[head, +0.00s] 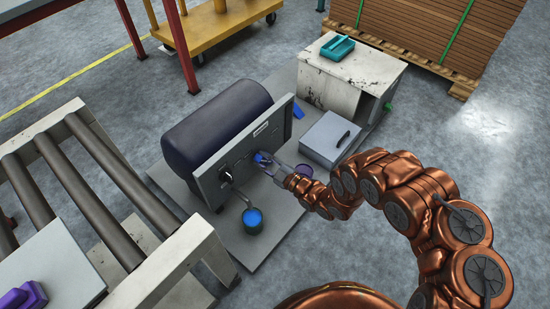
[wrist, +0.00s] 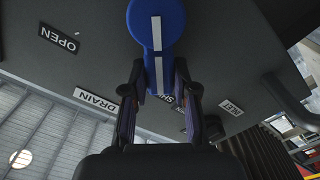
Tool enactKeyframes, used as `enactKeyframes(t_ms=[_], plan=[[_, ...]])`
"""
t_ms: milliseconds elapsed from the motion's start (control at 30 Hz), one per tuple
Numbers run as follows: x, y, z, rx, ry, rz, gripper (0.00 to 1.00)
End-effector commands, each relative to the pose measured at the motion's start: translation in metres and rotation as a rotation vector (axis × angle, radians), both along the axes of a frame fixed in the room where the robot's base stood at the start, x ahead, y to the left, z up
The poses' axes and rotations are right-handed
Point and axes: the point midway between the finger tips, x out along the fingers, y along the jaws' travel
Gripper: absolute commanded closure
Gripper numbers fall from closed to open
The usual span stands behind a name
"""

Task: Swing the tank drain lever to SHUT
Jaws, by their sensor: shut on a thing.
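The tank drain lever (wrist: 157,30) is a blue handle with a white stripe on a grey panel (wrist: 90,22). In the wrist view it points down the picture, its tip over a partly hidden label (wrist: 167,98) that seems to read SHUT. The OPEN label (wrist: 59,38) is off to the left, and the DRAIN label (wrist: 95,99) is lower left. My gripper (wrist: 159,82) is shut on the lever's lower end, one finger on each side. In the head view the lever (head: 261,157) is small and partly covered by my gripper (head: 270,168).
A dark tank (head: 215,125) lies behind the panel. A cup with a blue top (head: 252,218) stands below another fitting (head: 226,176) on the panel. A grey box with a handle (head: 330,139) and a worn cabinet (head: 345,85) stand to the right. A roller conveyor (head: 95,165) is at left.

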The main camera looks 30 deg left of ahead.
Motion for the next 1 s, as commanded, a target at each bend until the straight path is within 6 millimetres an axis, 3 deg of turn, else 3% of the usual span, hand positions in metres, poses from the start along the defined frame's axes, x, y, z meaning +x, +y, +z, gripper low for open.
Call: enactKeyframes(t_ms=[100, 567, 600, 800, 1000], plan=[[-0.0083, 0.0043, -0.0033, -0.007, -0.018, 0.015, 1.00], [-0.0103, 0.0065, -0.0025, -0.007, -0.031, 0.019, 1.00], [-0.0103, 0.0065, -0.0025, -0.007, -0.031, 0.019, 0.69], [-0.0077, 0.0050, -0.0019, -0.006, -0.032, 0.014, 0.48], [-0.0057, 0.0039, -0.0012, -0.005, -0.032, 0.010, 0.47]])
